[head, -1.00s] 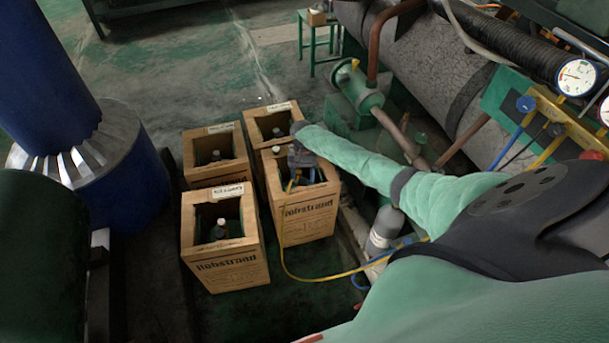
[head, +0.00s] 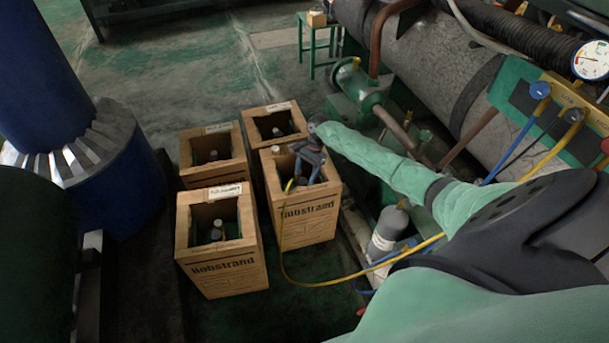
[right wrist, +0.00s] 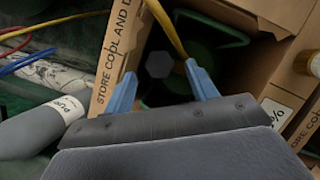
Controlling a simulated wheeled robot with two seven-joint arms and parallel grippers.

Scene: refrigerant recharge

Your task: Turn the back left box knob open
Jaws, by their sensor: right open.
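The back left box (head: 186,178) is an open-topped cardboard box with a dark bottle inside, and its small knob (head: 214,155) shows within the opening. My right gripper (head: 300,182) is over the front right box (head: 310,222), not the back left one. In the right wrist view its two blue fingertips (right wrist: 161,86) are spread apart, with a grey hexagonal knob (right wrist: 159,64) seen between and beyond them. I cannot tell whether they touch it. A yellow hose (right wrist: 168,28) runs into that box. My left gripper is not in view.
The front left box (head: 225,272) and back right box (head: 262,112) stand close by with bottles inside. A grey cylinder (head: 387,230) stands right of the boxes. The yellow hose (head: 320,284) loops in front. A blue column (head: 110,205) stands at left.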

